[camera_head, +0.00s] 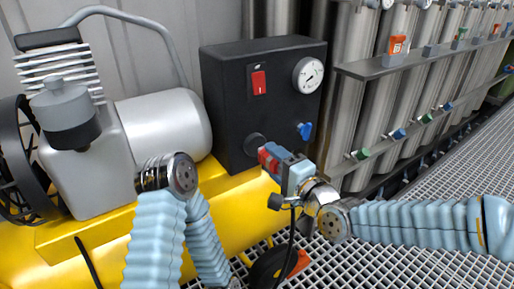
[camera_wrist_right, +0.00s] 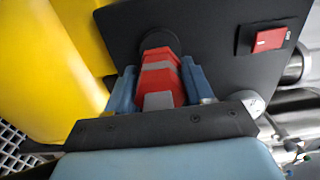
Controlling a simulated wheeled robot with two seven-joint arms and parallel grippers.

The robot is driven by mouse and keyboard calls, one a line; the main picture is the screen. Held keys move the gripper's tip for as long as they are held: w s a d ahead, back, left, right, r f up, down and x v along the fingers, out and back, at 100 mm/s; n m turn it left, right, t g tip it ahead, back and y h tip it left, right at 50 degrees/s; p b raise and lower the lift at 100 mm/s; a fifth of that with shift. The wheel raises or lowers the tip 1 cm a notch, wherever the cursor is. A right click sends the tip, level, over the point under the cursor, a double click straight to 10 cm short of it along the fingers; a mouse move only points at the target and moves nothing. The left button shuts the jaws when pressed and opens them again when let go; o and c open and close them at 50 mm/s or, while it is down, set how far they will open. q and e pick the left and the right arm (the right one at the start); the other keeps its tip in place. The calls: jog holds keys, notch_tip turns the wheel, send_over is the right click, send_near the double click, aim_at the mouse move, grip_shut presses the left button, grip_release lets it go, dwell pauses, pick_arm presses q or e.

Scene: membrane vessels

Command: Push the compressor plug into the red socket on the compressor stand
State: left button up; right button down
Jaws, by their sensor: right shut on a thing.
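The compressor plug (camera_wrist_right: 160,75) is red with grey bands in the right wrist view; its red part also shows in the head view (camera_head: 268,157). My right gripper (camera_head: 283,163) is shut on it, with blue fingers on both sides in the wrist view (camera_wrist_right: 157,88). The plug's front end meets the dark round socket (camera_head: 254,143) low on the front of the black box (camera_head: 226,110). The socket also shows in the wrist view (camera_wrist_right: 158,40); it looks dark, and I see no red on it. How deep the plug sits is unclear. My left gripper is not in view.
The black box carries a red switch (camera_head: 259,82), a gauge (camera_head: 308,75) and a blue valve handle (camera_head: 304,131). A grey compressor (camera_head: 160,128) stands left on a yellow base (camera_head: 235,205). Steel vessels (camera_head: 385,115) stand right. A black cable (camera_head: 292,235) hangs below my right gripper.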

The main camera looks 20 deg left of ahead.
jog(key=shift+v, duration=1.1)
